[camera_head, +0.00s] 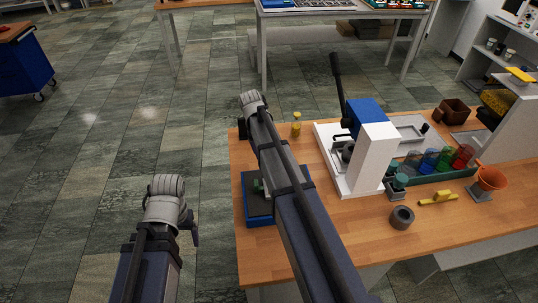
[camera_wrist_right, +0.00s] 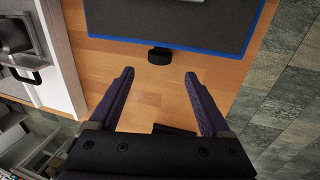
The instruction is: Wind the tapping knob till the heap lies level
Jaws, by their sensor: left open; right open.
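A dark, blue-edged platform (camera_wrist_right: 185,28) lies on the wooden table, and a short black knob (camera_wrist_right: 160,56) sticks out from its edge. In the head view the blue platform (camera_head: 260,220) is partly covered by my right arm, and a small green part shows on it. The knob is hidden there. I cannot make out a heap. My right gripper (camera_wrist_right: 159,74) is open and empty, with the knob just beyond and between its fingertips, apart from them. My left gripper (camera_head: 194,232) is open over the floor, left of the table, and only a small dark part shows.
A white press (camera_head: 371,160) with a blue top and black lever stands right of my right arm. Small yellow pieces (camera_head: 296,125), a grey ring (camera_head: 402,217), coloured tumblers (camera_head: 431,160) and an orange funnel (camera_head: 490,178) are on the table (camera_head: 340,230).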

